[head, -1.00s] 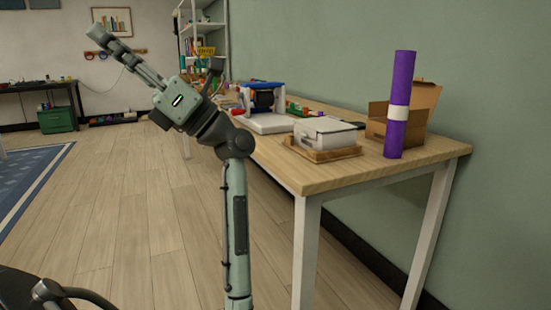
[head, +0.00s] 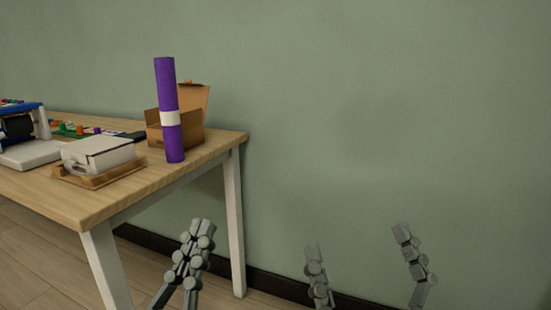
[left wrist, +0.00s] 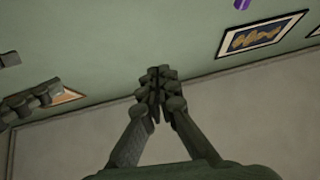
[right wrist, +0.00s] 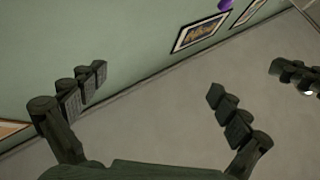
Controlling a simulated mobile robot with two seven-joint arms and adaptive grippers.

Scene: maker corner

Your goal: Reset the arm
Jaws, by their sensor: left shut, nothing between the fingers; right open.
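My left gripper (head: 203,232) is shut and empty in the lower middle of the head view, in front of the table's right-hand legs. Its fingers also meet in the left wrist view (left wrist: 157,85). My right gripper (head: 358,250) is open and empty at the lower right of the head view, in front of the green wall. Its spread fingers also show in the right wrist view (right wrist: 158,92). Both grippers point upward, and most of both arms is out of the head view.
A wooden table (head: 100,202) stands at the left. On it are a purple roll (head: 166,85) standing upright, an open cardboard box (head: 195,125), a white box (head: 98,155) on a wooden tray, and a blue-and-white machine (head: 25,145). The wall (head: 380,120) closes off the back.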

